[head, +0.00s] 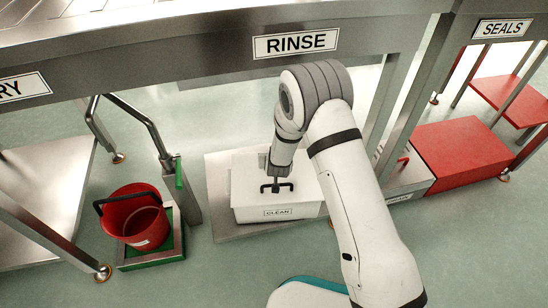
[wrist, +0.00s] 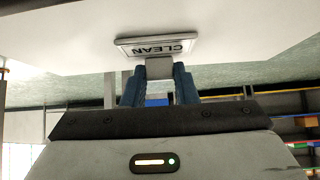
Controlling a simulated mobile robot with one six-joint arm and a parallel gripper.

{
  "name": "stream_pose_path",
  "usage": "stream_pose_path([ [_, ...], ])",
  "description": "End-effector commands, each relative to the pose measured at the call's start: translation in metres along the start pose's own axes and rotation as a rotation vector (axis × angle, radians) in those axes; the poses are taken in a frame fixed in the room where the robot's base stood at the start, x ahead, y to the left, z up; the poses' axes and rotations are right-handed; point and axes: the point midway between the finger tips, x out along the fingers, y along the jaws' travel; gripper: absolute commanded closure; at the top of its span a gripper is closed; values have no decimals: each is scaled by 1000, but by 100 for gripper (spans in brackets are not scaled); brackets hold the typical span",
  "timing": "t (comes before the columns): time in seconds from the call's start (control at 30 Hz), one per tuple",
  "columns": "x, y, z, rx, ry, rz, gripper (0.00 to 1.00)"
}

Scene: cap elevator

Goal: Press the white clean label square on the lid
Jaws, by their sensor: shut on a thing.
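The white label plate reads CLEAN and has a pale rim. It shows in the wrist view (wrist: 156,46), upside down, just beyond my fingertips, and in the head view at the front of the white box (head: 278,211). My gripper (wrist: 160,74) has blue fingers shut on a small grey-white tab that meets the label's edge. In the head view my gripper (head: 277,189) points down over the pale lid (head: 250,176) of the box, near its front. I cannot tell whether the plate touches the lid.
The box stands on a metal platform (head: 217,190) under the RINSE beam (head: 296,43). A red bucket (head: 134,214) in a green-edged tray is at left. A red block (head: 459,158) is at right. The floor between bucket and box holds a metal post.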

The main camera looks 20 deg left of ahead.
Motion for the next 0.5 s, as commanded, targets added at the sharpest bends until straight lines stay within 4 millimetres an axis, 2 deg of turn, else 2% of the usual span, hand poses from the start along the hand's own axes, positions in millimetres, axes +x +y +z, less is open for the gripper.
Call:
stream_pose_path([
  [0.1,0,0,0,0,0,0,95],
  [0.13,0,0,0,0,0,0,73],
  [0.43,0,1,0,1,0,1,49],
  [0.5,0,1,0,1,0,1,48],
])
